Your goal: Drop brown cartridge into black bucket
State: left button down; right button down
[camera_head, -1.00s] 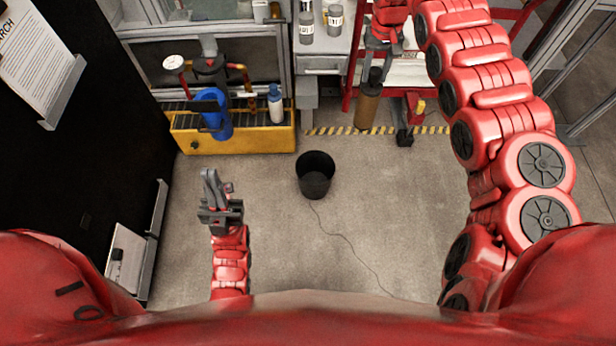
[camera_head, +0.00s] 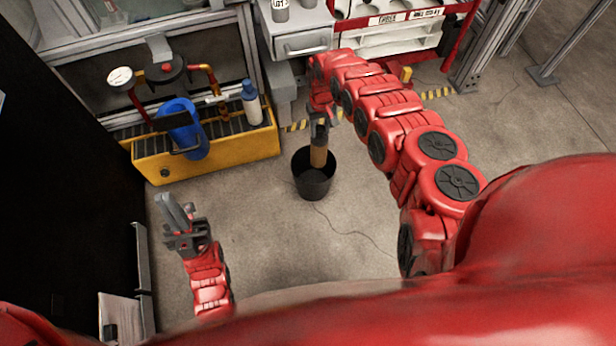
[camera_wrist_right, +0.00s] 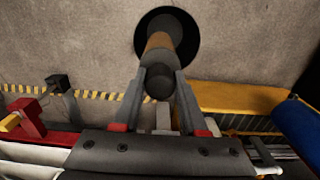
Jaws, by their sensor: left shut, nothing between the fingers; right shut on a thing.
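The brown cartridge (camera_head: 319,153) is held upright by my right gripper (camera_head: 319,127), which is shut on its dark upper end. The black bucket (camera_head: 313,184) stands on the floor, and the cartridge's lower part overlaps its opening in the head view. In the right wrist view the cartridge (camera_wrist_right: 161,44) points away from my right gripper (camera_wrist_right: 160,85), toward the dark round bucket (camera_wrist_right: 193,22). How deep the cartridge reaches cannot be told. My left gripper (camera_head: 176,212) is shut and empty, left of the bucket.
A yellow bin (camera_head: 215,156) with a blue container (camera_head: 183,128) and a blue-and-white bottle (camera_head: 251,101) stands left behind the bucket. A grey drawer unit (camera_head: 303,43) and a red rack (camera_head: 460,30) stand behind. A thin cable (camera_head: 350,232) crosses the floor. Floor around the bucket's front is clear.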

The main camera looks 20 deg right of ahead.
aim_at(320, 140)
notch_tip(320, 140, down, 6)
jog(key=b, duration=0.5)
jog(key=shift+b, duration=0.35)
jog(key=shift+r, duration=0.15)
jog(key=shift+c, duration=1.8)
grip_release()
notch_tip(320, 140, up, 16)
jog(key=p, duration=0.6)
jog(key=shift+r, duration=0.7)
